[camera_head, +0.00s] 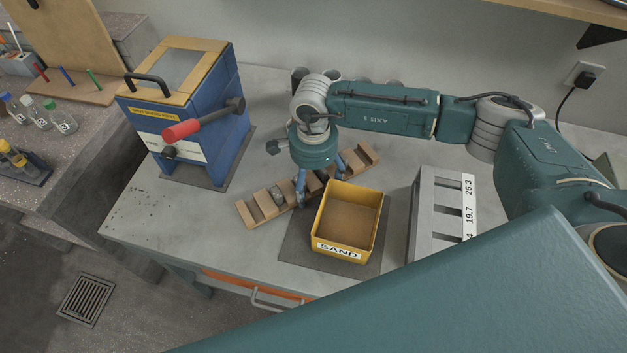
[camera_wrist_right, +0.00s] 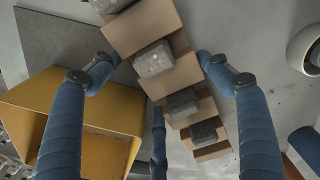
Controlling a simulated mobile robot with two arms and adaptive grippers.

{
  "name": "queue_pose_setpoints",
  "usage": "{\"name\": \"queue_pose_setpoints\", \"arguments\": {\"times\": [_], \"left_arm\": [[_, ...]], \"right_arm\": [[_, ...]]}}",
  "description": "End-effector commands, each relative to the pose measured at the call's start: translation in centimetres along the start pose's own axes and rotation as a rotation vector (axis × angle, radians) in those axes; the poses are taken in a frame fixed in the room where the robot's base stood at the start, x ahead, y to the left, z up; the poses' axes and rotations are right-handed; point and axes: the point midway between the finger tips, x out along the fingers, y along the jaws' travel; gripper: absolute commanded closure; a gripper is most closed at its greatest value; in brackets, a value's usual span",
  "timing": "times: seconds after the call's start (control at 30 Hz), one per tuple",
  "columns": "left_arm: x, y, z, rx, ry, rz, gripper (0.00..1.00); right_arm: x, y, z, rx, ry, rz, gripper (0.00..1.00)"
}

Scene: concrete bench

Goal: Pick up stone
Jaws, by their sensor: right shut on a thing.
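Several grey stones sit in the slots of a stepped wooden rack (camera_head: 247,214). One stone (camera_head: 277,194) shows left of my right gripper (camera_head: 314,191). In the right wrist view, a pale grey stone (camera_wrist_right: 153,58) lies between the blue fingers of my right gripper (camera_wrist_right: 156,66), with darker stones (camera_wrist_right: 183,102) in the slots below it. My right gripper is down at the rack and shut on a stone, which still appears level with its slot. The fingers partly hide the rack in the head view. My left gripper is out of view.
A yellow bin (camera_head: 321,246) labelled SAND stands on a dark mat (camera_head: 295,240) just in front of the gripper. A blue box with a red-handled lever (camera_head: 202,122) stands left. A grey slotted block (camera_head: 424,205) stands right. Cups stand behind the arm.

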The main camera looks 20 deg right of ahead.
Motion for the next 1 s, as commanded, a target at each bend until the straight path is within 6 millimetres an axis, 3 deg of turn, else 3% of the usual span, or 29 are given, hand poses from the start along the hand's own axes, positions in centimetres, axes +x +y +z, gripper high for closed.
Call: {"name": "queue_pose_setpoints", "arguments": {"times": [0.4,0.43,0.53,0.83,1.0], "left_arm": [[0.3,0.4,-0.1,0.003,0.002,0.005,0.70],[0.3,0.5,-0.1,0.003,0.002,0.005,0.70],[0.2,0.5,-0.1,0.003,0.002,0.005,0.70],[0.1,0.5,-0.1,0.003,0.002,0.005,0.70],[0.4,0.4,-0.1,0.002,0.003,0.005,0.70]], "right_arm": [[0.7,-0.2,0.0,0.000,-0.001,-0.005,0.75],[0.8,-0.1,0.0,0.000,0.000,-0.002,0.22],[0.7,0.0,0.0,0.000,0.000,-0.002,0.05],[0.6,0.0,0.0,0.000,0.000,-0.001,0.05],[-0.6,-0.2,0.0,-0.001,0.000,-0.005,0.05]]}}
